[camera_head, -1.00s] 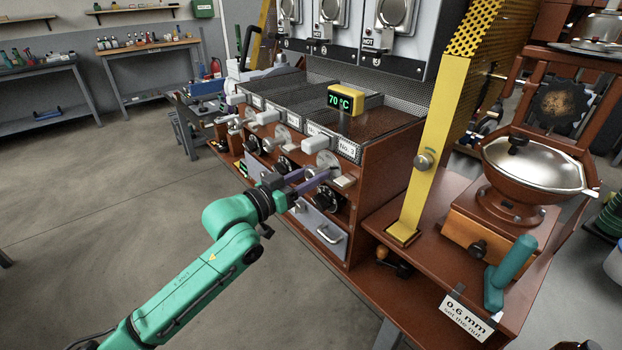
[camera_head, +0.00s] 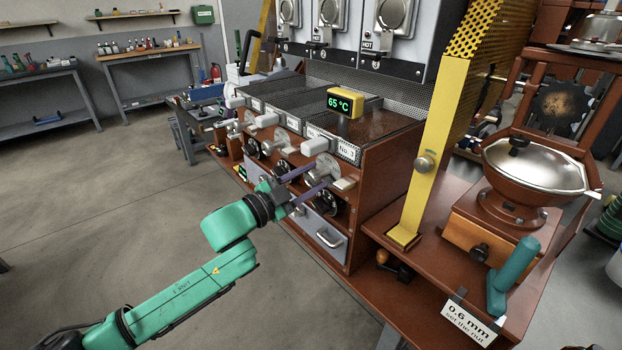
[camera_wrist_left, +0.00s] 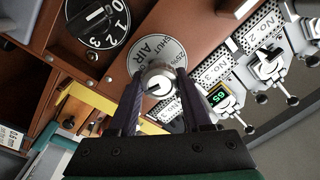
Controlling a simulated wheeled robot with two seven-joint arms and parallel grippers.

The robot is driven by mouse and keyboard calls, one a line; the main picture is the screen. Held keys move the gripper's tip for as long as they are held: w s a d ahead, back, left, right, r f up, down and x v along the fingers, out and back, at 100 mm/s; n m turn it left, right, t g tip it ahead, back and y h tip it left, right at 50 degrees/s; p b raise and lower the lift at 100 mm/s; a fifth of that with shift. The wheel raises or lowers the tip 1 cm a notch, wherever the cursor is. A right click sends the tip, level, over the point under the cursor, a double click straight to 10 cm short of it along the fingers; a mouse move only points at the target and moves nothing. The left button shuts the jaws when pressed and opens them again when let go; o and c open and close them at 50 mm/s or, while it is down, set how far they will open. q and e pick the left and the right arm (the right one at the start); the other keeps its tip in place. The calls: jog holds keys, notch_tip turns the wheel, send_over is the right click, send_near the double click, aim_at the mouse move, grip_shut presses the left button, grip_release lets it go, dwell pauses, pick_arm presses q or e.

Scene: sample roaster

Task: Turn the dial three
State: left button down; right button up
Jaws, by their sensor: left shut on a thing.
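My left gripper (camera_head: 321,174) is at the front of the roaster bank, below the label No. 3 (camera_head: 347,151). In the left wrist view its two fingers are shut on the round silver knob (camera_wrist_left: 158,77) of the air dial, one on each side. My right gripper is not in view.
A yellow display (camera_head: 341,102) on top reads 65 °C. A yellow post (camera_head: 428,160) and a wooden grinder with a silver bowl (camera_head: 525,165) stand to the right. A drawer handle (camera_head: 329,238) sits below the dials. The floor at left is clear.

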pick_arm(q)
jog(key=shift+f+m, duration=0.15)
jog(key=shift+m, duration=0.55)
jog(key=shift+c, duration=1.7)
grip_release()
jog(key=b+v, duration=0.3)
jog(key=v, duration=1.1)
jog(key=shift+s+a, duration=0.2)
